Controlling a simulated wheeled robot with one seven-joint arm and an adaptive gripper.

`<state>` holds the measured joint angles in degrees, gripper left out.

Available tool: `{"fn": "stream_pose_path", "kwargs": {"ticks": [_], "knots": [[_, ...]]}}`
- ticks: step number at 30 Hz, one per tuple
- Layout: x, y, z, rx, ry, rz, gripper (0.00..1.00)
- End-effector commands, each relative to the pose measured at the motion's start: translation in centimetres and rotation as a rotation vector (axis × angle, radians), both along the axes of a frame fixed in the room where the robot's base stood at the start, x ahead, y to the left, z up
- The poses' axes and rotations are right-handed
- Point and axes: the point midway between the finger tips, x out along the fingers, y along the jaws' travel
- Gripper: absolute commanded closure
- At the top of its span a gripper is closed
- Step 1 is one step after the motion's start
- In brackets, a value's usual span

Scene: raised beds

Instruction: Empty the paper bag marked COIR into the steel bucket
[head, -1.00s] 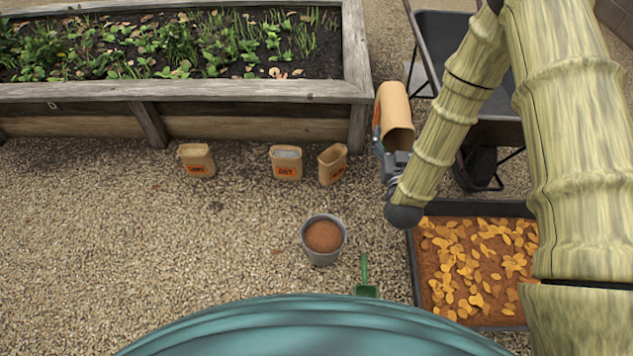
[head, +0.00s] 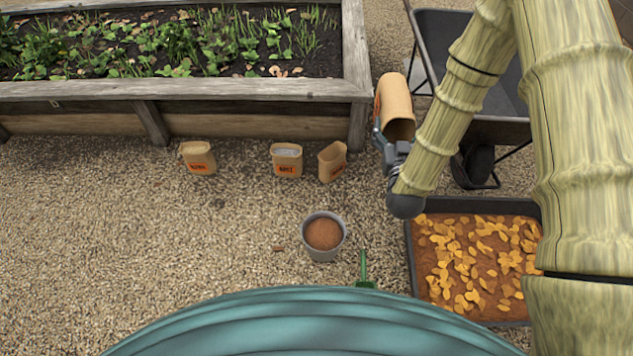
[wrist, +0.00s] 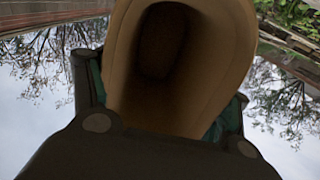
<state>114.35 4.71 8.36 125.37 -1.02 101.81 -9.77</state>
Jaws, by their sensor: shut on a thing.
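My gripper (head: 380,133) is shut on a tan paper bag (head: 396,97) and holds it up to the right of the steel bucket, near the bed's corner. The bag is tilted, its open mouth facing down and right in the head view. An orange mark shows at its left edge; I cannot read the word. In the wrist view the bag (wrist: 228,45) fills the middle, and its dark inside shows no clear contents. The steel bucket (head: 323,251) stands upright on the gravel, with brown crumbly material in it.
Several other labelled paper bags (head: 198,159) stand upright before the raised bed (head: 240,91). A green scoop (head: 363,268) lies near the bucket. A dark tray (head: 409,262) of leaves is at right, a wheelbarrow (head: 503,131) behind. Gravel at left is clear.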

Motion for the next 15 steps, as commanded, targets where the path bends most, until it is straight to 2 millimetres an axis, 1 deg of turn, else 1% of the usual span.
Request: {"fn": "stream_pose_path", "kwargs": {"ticks": [1, 15], "knots": [[0.05, 0.0, 0.76, 0.0, 0.01, 0.0, 0.76], [0.08, 0.01, 1.47, 0.001, 0.146, 0.0, 0.76]]}}
